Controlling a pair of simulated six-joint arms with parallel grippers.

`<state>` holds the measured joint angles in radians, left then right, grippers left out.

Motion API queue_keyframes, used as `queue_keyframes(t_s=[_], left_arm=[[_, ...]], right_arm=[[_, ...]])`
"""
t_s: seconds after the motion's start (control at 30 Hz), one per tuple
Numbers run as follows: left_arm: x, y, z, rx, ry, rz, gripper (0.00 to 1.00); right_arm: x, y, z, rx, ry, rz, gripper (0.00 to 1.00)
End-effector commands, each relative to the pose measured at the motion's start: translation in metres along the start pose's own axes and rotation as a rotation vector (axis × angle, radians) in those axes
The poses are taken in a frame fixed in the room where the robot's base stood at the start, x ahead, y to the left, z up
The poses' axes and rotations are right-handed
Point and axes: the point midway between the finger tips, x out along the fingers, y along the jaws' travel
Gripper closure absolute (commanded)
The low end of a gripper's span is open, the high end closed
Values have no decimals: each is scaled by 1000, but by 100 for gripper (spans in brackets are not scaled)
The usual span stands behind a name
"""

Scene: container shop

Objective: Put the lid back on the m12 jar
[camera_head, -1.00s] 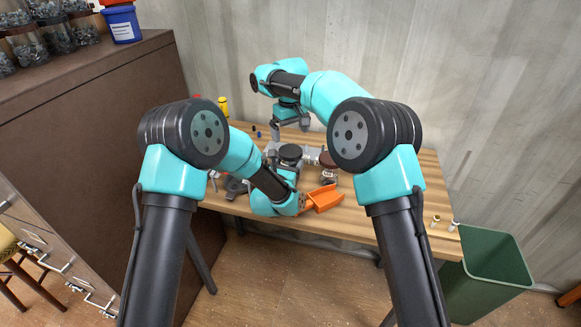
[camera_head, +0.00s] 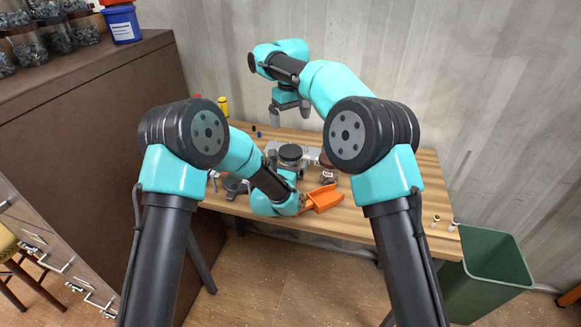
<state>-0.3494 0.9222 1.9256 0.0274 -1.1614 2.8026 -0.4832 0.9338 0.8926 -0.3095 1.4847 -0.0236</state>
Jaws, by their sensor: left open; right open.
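My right gripper (camera_head: 290,113) hangs open and empty above the back of the wooden table (camera_head: 385,190), its fingers apart and pointing down. My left gripper (camera_head: 291,163) is low over the table, partly hidden by its own wrist; what lies between its fingers is unclear. A dark round top, like a jar lid (camera_head: 290,152), shows right at the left gripper. A small clear jar with dark brownish contents (camera_head: 328,174) stands just right of it. No label can be read, so I cannot tell which jar is m12.
An orange scoop-like tray (camera_head: 322,198) lies near the table's front edge. A yellow bottle (camera_head: 223,106) stands at the back left. Small pale items (camera_head: 435,220) lie at the right end. A green bin (camera_head: 490,270) stands beside the table. A brown cabinet (camera_head: 90,110) blocks the left.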

Motion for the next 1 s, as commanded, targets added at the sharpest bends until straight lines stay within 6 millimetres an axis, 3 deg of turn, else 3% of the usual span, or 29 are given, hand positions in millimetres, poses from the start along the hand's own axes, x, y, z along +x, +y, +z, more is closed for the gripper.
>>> queue_keyframes(t_s=[0.27, 0.47, 1.0], left_arm=[[-2, 0, 0, 0, 0, 0, 0], [-18, 0, 0, 0, 1, -1, 0], [-114, 0, 0, 0, 3, -1, 0]], right_arm=[[0, 0, 0, 0, 0, 0, 0], [0, 0, 0, 0, 0, 0, 0], [0, 0, 0, 0, 0, 0, 0]])
